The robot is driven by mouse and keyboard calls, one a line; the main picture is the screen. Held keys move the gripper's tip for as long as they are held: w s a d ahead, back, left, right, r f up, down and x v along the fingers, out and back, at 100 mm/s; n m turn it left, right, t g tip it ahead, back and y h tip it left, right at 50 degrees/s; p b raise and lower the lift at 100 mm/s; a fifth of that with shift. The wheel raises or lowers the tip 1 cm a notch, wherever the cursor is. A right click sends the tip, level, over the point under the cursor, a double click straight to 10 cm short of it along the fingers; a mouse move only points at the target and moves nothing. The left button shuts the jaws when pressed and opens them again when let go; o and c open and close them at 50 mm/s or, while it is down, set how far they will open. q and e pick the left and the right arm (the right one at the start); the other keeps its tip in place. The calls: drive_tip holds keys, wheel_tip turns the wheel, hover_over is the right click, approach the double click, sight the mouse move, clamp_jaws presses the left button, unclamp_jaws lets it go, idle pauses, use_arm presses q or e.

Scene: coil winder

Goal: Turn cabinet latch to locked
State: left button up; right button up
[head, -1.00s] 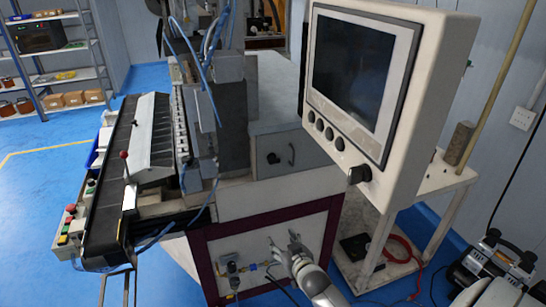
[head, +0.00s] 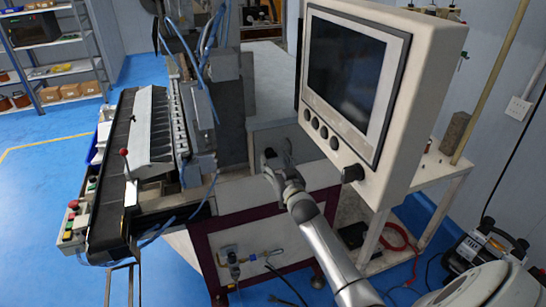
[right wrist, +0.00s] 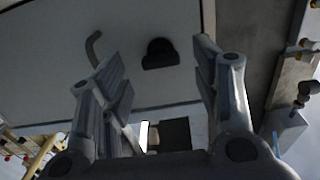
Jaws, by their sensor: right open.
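The cabinet (head: 285,130) is a small grey box on the machine, right of the dark upright block. In the right wrist view its pale front panel (right wrist: 50,80) carries a black latch knob (right wrist: 160,53) and a bent grey handle (right wrist: 93,47) to the left of it. My right gripper (head: 276,160) is in front of the panel, and in the head view it hides most of the latch and handle. In the right wrist view the gripper (right wrist: 160,68) is open, with the latch in the gap between its fingers, apparently just past the tips. My left gripper is not in view.
The control console (head: 430,60) with its screen overhangs close to the right of my right arm. A conveyor (head: 110,165) with a red-topped lever is at the left. Blue hoses (head: 213,40) hang above. A side table (head: 440,180) stands behind the console.

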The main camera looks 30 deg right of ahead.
sight(271, 155)
drive_tip(key=shift+x, duration=1.45)
drive_tip(key=c, duration=1)
